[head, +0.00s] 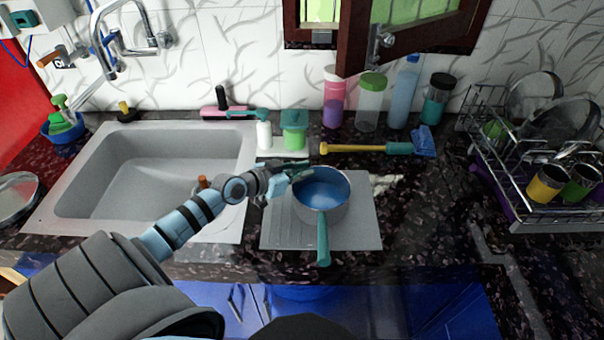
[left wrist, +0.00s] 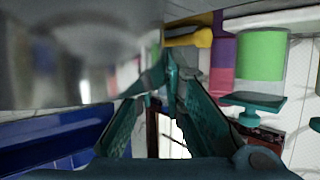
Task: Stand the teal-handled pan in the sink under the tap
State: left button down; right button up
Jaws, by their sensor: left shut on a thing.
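The pan (head: 318,211) has a grey metal body, a blue inside and a teal handle (head: 323,243) that points toward me. It sits upright over the grey drainer board, right of the sink (head: 75,190). The chrome tap (head: 120,50) is on the wall above the sink's back left. My left gripper (head: 301,174) is at the pan's far left rim, shut on it. In the left wrist view the fingers (left wrist: 160,84) close together beside the blurred grey pan wall (left wrist: 75,55). My right gripper is in neither view.
A grey drainer board (head: 362,235) lies under the pan. Several bottles line the wall. A dish rack (head: 520,190) is at right. An open window frame (head: 360,40) juts overhead.

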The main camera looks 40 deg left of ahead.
pick_arm(q)
jog(key=shift+r, duration=0.1)
jog(key=c, duration=2.1)
grip_release()
jog(key=o, duration=0.4)
